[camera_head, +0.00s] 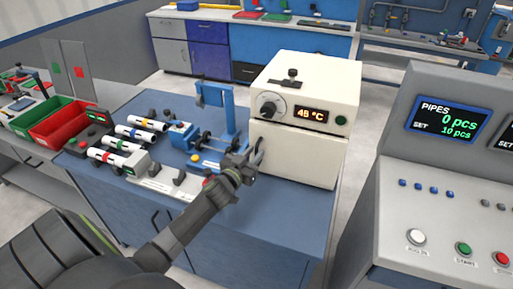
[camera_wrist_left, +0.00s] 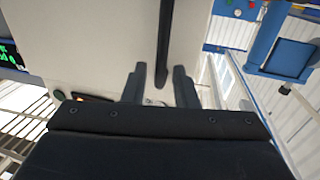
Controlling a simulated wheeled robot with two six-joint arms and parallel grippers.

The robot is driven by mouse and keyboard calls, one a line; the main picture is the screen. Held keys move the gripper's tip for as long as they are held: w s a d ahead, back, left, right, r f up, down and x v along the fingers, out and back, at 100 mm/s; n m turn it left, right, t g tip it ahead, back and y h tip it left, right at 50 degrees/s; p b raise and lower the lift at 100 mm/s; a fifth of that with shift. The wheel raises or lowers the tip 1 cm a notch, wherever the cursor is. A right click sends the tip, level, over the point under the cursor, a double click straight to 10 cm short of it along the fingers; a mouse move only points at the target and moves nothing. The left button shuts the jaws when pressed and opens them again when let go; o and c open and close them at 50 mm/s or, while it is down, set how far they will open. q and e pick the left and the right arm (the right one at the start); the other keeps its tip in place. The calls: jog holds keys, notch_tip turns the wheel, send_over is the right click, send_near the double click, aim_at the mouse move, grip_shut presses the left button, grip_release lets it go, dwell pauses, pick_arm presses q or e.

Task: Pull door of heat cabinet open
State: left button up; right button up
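The white heat cabinet (camera_head: 330,80) stands on the blue workbench, with a dial and a display reading 45 °C above its door. The cabinet door (camera_head: 300,158) looks shut. Its dark bar handle (camera_head: 259,150) is at the door's left side. My left gripper (camera_head: 250,168) is at the handle, in front of the door. In the left wrist view the two fingers of my left gripper (camera_wrist_left: 160,82) are spread. The handle (camera_wrist_left: 164,45) shows between and beyond them, with gaps on both sides. Whether the fingertips reach around it is hard to tell. My right gripper is not seen.
Left of the cabinet are a blue stand (camera_head: 229,115) and several white pipes (camera_head: 128,132) with coloured bands. A control console (camera_head: 430,170) reading 0 pcs is on the right. The bench front (camera_head: 285,215) is clear.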

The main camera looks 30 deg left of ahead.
pick_arm(q)
jog(key=shift+w, duration=1.05)
jog(key=shift+c, duration=0.5)
grip_shut()
